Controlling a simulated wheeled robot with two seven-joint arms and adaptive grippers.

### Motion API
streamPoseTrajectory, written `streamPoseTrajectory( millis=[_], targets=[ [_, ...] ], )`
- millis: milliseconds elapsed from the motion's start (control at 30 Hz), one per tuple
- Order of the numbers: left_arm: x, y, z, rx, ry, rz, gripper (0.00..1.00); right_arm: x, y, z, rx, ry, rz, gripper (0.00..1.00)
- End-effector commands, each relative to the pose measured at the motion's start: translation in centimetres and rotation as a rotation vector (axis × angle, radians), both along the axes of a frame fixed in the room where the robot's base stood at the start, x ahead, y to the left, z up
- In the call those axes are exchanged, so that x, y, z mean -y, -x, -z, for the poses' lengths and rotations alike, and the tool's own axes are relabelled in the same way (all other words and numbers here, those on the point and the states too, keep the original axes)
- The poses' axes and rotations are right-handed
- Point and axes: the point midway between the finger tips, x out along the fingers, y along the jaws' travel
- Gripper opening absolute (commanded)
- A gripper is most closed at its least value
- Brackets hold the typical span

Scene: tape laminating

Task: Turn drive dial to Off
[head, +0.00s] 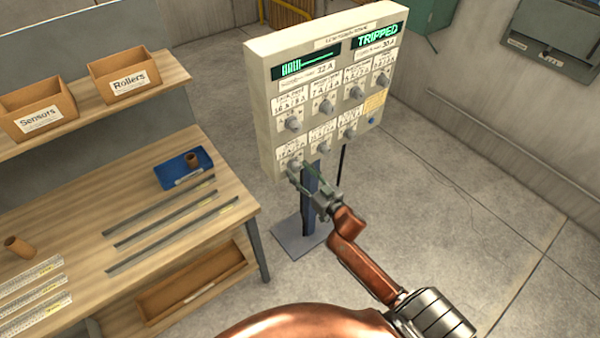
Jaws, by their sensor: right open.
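A beige control panel (262,130) stands on a dark post. It carries several grey dials with small labels, which are too small to read for certain, so I cannot tell which one is the drive dial. The bottom-left dial (294,164) is right by my right gripper (296,177). The right gripper is open, its fingertips at or just below that dial; I cannot tell whether they touch it. The dial's pointer setting is not readable. The panel's right display (377,36) reads TRIPPED in green. My left gripper is not in view.
A wooden workbench (100,235) with metal strips and a blue tray (166,174) stands left of the panel. Bins labelled Sensors (38,112) and Rollers (125,78) sit on its shelf. The concrete floor (460,160) right of the panel is clear.

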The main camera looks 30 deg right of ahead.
Motion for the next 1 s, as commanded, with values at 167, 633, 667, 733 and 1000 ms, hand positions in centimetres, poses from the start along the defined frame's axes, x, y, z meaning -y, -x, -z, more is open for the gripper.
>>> streamPoseTrajectory(
  millis=[167,633,667,733,1000],
  targets=[
    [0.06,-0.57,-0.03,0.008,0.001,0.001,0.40,0.00,-0.09,0.04,-0.001,0.000,0.000,0.45],
    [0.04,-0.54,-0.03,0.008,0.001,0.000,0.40,0.01,-0.05,0.05,-0.001,0.000,0.000,0.17],
    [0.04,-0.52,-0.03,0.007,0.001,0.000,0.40,0.01,-0.05,0.05,-0.001,0.000,0.000,0.15],
    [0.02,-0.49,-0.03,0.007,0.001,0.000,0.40,0.01,-0.05,0.05,-0.001,0.000,0.000,0.10],
    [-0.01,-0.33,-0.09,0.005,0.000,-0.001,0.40,0.00,-0.04,0.04,0.000,0.008,0.000,0.03]
  ],
)
